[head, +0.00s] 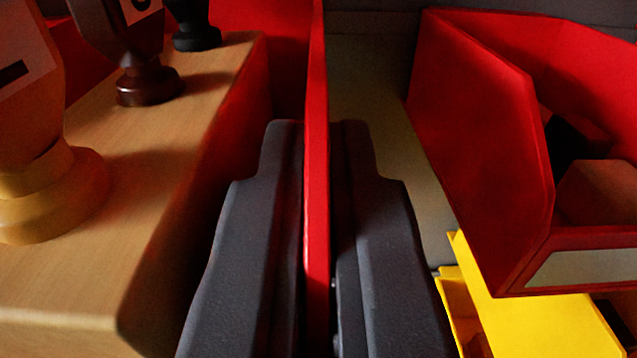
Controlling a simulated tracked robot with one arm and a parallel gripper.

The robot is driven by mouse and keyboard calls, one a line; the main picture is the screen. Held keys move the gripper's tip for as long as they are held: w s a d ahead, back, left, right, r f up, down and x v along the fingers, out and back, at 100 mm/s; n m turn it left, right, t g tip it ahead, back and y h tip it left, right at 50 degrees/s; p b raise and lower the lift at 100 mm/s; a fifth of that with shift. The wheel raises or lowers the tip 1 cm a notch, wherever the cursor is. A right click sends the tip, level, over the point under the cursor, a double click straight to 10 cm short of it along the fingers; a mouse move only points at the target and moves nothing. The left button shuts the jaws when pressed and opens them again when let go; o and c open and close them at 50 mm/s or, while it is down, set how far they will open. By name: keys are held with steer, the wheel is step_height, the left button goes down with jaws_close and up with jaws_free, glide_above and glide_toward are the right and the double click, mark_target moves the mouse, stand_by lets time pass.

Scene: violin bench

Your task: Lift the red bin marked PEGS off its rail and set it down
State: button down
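A red bin wall (317,90) runs upright through the middle of the head view, seen nearly edge-on. It appears to be the side wall of the bin on the left, whose red back panel (287,50) shows behind. My gripper (318,150) has one dark finger on each side of this wall, both close against it, and looks shut on it. Inside this bin is a wooden block (190,130) bearing turned pegs: a light one (45,190), a dark brown one (148,85) and a black one (196,38). No PEGS label shows; the rail is not clearly visible.
Another red bin (480,120) stands to the right, with dark and brown blocks inside and a blank pale label (585,267). A yellow bin (535,325) sits below it. A narrow gap with a grey-beige surface (385,130) separates my right finger from the right bin.

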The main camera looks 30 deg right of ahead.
steer(key=shift+r+v, duration=0.2)
steer(key=shift+v, duration=2.65)
glide_toward(317, 354)
steer(key=shift+v, duration=1.05)
steer(key=shift+f, duration=0.1)
